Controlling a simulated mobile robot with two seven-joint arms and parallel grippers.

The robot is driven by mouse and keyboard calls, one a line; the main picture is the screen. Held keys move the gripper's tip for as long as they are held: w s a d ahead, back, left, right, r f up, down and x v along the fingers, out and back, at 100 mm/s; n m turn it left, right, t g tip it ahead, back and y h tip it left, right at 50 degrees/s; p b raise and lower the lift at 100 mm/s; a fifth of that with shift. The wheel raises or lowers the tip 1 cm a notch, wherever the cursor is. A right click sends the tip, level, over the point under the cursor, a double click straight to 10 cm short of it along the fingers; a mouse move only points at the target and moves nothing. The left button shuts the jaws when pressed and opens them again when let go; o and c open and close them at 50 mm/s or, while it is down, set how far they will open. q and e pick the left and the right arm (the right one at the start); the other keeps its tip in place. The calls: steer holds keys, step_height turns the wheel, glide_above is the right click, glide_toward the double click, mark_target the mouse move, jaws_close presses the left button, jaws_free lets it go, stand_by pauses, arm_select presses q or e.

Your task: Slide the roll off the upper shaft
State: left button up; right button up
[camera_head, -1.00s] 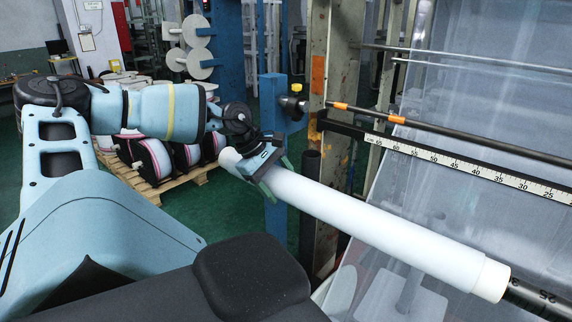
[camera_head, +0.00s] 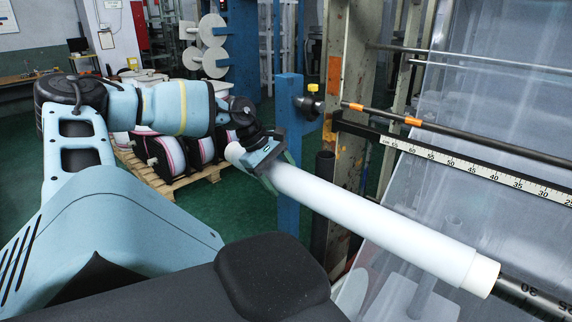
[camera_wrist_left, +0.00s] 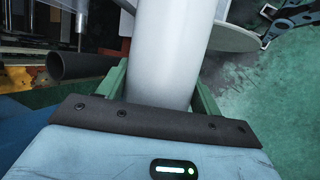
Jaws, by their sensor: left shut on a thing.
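The white roll (camera_head: 370,222) slants across the middle of the head view, from upper left to lower right. My left gripper (camera_head: 268,168) is shut around it near its upper-left end, and a short stub of the roll shows beyond the gripper. The roll's lower-right end is around the dark shaft (camera_head: 532,296), which has numbers printed on it. In the left wrist view the roll (camera_wrist_left: 172,45) runs up between the green fingers of the gripper (camera_wrist_left: 160,90). My right gripper is not in view.
A ruler bar (camera_head: 470,165) and a black rod with orange bands (camera_head: 460,132) run above the roll. A blue post (camera_head: 288,150) stands behind it. A dark tube end (camera_head: 325,165) is close to the roll. Reels on a pallet (camera_head: 180,188) stand on the green floor at left.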

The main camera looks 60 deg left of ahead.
mark_target(240, 148)
arm_select(q)
steer(key=shift+s+a+r, duration=0.1)
steer(key=shift+s+a, duration=0.55)
steer(key=shift+a, duration=1.6)
steer(key=shift+s+a+r, duration=0.1)
steer(key=shift+s+a, duration=0.5)
steer(key=shift+a, duration=1.6)
steer(key=shift+s+a, duration=0.65)
steer(key=shift+a, duration=1.6)
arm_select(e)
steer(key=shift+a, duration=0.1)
